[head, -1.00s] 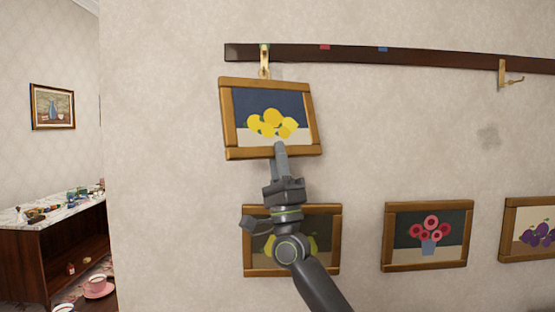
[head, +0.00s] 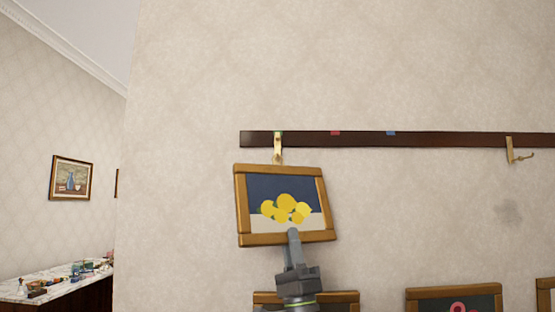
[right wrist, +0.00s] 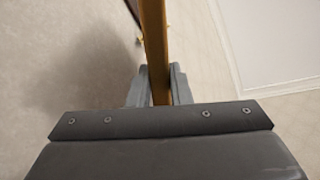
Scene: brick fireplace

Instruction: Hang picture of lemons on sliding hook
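The picture of lemons (head: 285,241) has a wooden frame and is near the wall, below the left brass sliding hook (head: 278,147). The hook's lower end is close to the frame's top edge; I cannot tell whether they touch. My right gripper (head: 293,236) is shut on the bottom of the frame, and in the right wrist view (right wrist: 159,88) the frame's edge stands between both fingers. The hook hangs from a dark rail (head: 440,139) with small colour marks. My left gripper is not in view.
A second brass hook (head: 515,152) hangs farther right on the rail. Other framed pictures (head: 453,294) hang lower on the wall, including one partly behind my right arm. A marble-topped cabinet (head: 30,288) with small items stands at left. The wall above the rail is bare.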

